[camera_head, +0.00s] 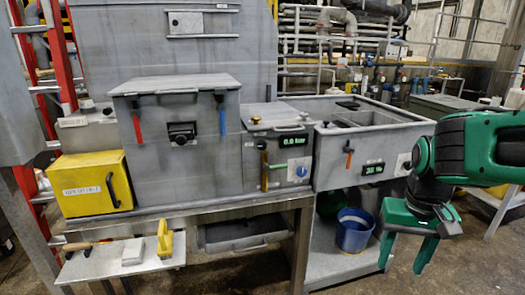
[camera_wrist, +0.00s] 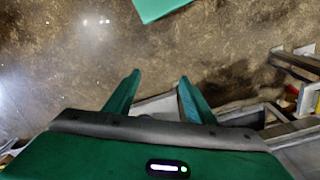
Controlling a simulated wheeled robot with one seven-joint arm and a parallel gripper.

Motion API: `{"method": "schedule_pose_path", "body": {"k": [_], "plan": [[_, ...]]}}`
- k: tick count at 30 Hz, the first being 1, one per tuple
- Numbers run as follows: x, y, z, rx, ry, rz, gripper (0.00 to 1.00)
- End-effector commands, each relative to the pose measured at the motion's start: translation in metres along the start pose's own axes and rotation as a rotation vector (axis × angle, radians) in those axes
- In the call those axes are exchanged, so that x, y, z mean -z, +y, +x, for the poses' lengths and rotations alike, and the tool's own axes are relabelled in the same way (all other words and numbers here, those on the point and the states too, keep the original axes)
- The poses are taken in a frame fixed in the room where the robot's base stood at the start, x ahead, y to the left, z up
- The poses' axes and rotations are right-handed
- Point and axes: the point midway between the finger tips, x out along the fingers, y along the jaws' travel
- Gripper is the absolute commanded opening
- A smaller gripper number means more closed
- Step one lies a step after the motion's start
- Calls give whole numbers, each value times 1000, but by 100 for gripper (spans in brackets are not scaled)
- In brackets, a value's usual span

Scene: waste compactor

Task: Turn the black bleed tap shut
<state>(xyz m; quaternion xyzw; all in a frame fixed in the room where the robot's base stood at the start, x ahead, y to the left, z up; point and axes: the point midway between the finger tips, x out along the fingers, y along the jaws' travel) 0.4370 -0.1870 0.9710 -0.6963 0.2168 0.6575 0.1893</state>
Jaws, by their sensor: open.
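My gripper (camera_head: 403,266) is at the right of the head view, green, with its two fingers apart and pointing down. It is empty, in front of and to the right of the grey cabinets. The wrist view shows the open fingers (camera_wrist: 160,78) over brown floor. A small dark handle (camera_head: 262,145) on a brass-coloured upright fitting (camera_head: 264,172) sits on the front left of the middle unit; it may be the black bleed tap, but it is too small to tell its turn. My gripper is well apart from it. The tap is not recognisable in the wrist view.
The middle unit has a green display (camera_head: 293,141) and blue knob (camera_head: 301,171). A red handle (camera_head: 137,121), a blue handle (camera_head: 221,117) and an orange handle (camera_head: 348,148) are on neighbouring fronts. A yellow box (camera_head: 85,180) stands left. A blue bucket (camera_head: 354,232) stands below, near my gripper.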

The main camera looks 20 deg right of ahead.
Motion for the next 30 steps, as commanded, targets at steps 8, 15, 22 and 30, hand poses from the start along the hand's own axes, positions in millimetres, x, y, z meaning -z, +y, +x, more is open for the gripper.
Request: {"method": "schedule_pose_path", "body": {"k": [8, 15, 22, 30], "plan": [[123, -18, 18, -114, 344, 60, 50], [223, -64, 11, -128, 696, 36, 50], [288, -142, -7, -35, 1020, -61, 50], [308, -267, -30, 211, 1329, -246, 50]]}}
